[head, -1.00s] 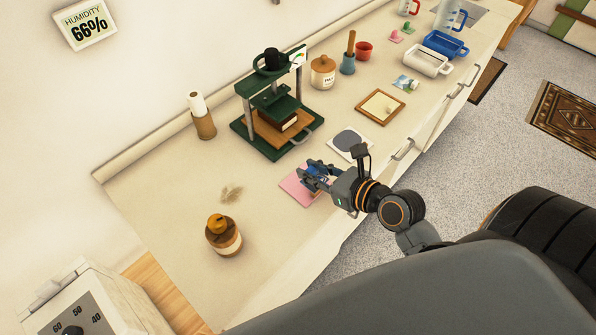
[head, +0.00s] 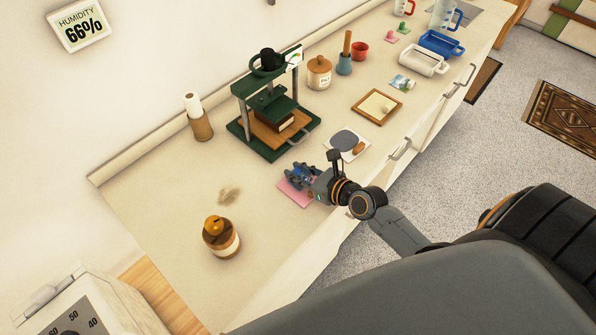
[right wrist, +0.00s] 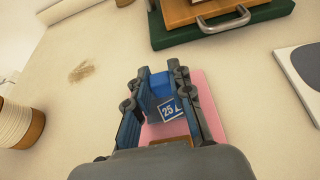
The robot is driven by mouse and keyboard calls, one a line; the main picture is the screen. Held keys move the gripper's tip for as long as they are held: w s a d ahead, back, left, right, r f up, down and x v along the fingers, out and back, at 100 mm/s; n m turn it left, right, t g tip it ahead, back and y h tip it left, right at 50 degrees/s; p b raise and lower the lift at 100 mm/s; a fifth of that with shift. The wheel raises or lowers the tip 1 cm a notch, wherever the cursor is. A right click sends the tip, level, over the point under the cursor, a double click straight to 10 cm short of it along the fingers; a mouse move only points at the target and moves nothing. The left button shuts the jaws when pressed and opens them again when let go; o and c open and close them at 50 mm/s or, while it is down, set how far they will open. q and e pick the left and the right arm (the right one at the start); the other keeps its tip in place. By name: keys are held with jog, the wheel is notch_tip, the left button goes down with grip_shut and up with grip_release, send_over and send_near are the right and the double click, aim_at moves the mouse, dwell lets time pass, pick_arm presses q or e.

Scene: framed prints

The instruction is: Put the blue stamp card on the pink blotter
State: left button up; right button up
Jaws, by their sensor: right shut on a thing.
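The pink blotter (head: 295,196) lies flat on the counter near its front edge; it also shows in the right wrist view (right wrist: 207,95). My right gripper (head: 291,174) is over the blotter, its fingers reaching toward the counter's back. It is shut on the blue stamp card (right wrist: 169,108), which has a white "25" on it and a raised blue part between the fingers. The card appears over the blotter in the wrist view; I cannot tell whether it touches it. In the head view the fingers mostly hide the card. My left gripper is not in view.
A green press (head: 272,122) stands behind. A white card with a grey pad (head: 343,138) lies right of the gripper, with a small brown item on it. A brown jar (head: 221,238) stands to the left. The counter between jar and blotter is mostly clear.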

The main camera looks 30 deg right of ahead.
jog(key=shift+f, duration=0.15)
jog(key=o, duration=0.8)
jog(key=shift+o, duration=0.2)
jog(key=shift+r, duration=0.25)
jog(key=b+v, duration=0.1)
jog(key=v, duration=0.9)
jog(key=shift+s+d+f, duration=0.1)
jog(key=shift+s+f, duration=0.05)
jog(key=shift+s, duration=0.15)
jog(key=shift+v, duration=0.75)
